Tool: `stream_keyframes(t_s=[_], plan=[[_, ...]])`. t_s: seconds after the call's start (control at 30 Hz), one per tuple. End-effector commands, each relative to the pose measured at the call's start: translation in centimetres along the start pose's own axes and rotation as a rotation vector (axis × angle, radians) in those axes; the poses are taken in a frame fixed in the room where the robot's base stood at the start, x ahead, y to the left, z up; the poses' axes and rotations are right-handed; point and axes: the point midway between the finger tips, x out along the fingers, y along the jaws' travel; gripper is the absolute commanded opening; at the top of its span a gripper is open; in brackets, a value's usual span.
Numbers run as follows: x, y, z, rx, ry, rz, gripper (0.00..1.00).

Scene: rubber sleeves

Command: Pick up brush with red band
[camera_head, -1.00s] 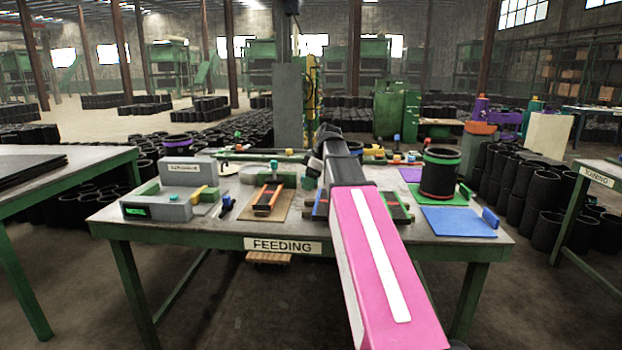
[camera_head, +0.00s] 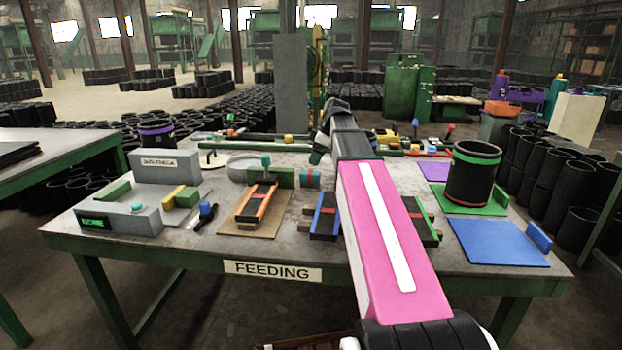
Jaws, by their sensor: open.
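I cannot pick out the brush with the red band for certain. A teal piece with a red band (camera_head: 311,178) lies mid-table, just below my gripper in the picture. A dark piece with a blue end (camera_head: 207,212) lies right of the grey machine; I see no red band on it. A blue-edged holder (camera_head: 325,216) left of my arm shows some red. My pink arm reaches forward over the table. My gripper (camera_head: 318,153) at its far end is open, seen small and partly hidden by the wrist. Nothing shows in it.
The grey machine (camera_head: 148,205) stands at left, with an orange-railed holder (camera_head: 257,203) to its right. A black sleeve with green bands (camera_head: 472,172) stands at right, behind a blue mat (camera_head: 495,245). The arm hides part of a green-edged holder (camera_head: 424,222).

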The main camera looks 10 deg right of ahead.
Motion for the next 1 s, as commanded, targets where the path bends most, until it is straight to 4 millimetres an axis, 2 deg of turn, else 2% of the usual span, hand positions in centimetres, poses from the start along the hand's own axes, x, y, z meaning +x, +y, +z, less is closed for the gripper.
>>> stream_keyframes(t_s=[0.3,0.53,0.83,1.0], plan=[[4.2,0.0,0.1,0.001,-0.001,0.0,0.72],[5.3,0.1,0.1,0.0,-0.001,0.0,0.72],[9.1,0.4,0.4,0.001,-0.001,-0.001,0.72],[9.8,0.4,0.4,0.001,0.0,0.001,0.72]])
